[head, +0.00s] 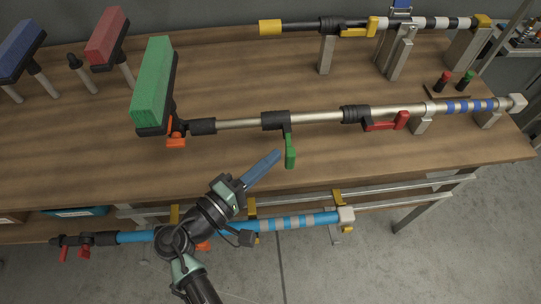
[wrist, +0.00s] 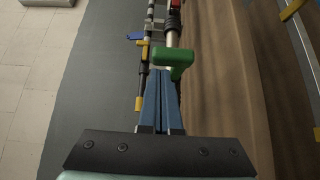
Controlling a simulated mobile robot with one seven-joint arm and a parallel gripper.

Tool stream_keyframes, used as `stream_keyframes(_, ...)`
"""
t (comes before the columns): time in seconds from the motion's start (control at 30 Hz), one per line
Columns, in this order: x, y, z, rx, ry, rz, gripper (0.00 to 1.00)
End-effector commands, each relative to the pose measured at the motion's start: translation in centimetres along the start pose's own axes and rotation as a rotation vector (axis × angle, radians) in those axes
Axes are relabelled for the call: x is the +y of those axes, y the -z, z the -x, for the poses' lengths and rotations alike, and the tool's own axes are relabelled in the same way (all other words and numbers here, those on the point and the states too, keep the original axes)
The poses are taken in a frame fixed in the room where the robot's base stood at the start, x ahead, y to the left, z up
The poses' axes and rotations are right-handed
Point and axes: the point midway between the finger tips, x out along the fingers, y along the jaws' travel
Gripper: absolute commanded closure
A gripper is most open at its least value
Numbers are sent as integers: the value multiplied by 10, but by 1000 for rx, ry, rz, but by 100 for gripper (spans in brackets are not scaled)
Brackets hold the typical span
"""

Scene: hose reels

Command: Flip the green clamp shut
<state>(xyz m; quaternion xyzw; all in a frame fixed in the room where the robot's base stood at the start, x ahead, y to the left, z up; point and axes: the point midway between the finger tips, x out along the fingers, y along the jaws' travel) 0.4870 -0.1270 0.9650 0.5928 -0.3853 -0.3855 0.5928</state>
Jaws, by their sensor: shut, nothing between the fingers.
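The green clamp (head: 290,152) is a lever that sticks out from a black collar (head: 275,120) on the silver pole, pointing toward the table's front edge, across the pole rather than along it. My gripper (head: 276,155) has long blue fingers pressed together with nothing between them. In the head view its tips are just left of the green lever's free end. In the wrist view the green clamp (wrist: 176,58) is right beyond the fingertips (wrist: 163,74) and partly behind them. I cannot tell whether they touch.
The silver pole (head: 320,116) carries a green brush head (head: 153,84), an orange clamp (head: 176,141) and a red clamp (head: 384,125). A second pole with a yellow clamp (head: 357,32) is behind. A blue pole (head: 290,223) hangs below the front edge. Bare wood (head: 350,150) lies right of the lever.

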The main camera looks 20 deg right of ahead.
Motion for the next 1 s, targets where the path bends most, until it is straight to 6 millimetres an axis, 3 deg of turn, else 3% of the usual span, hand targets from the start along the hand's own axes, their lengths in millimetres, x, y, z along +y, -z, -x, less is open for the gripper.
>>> stream_keyframes(1.0,0,-16,-10,85,0,0,100)
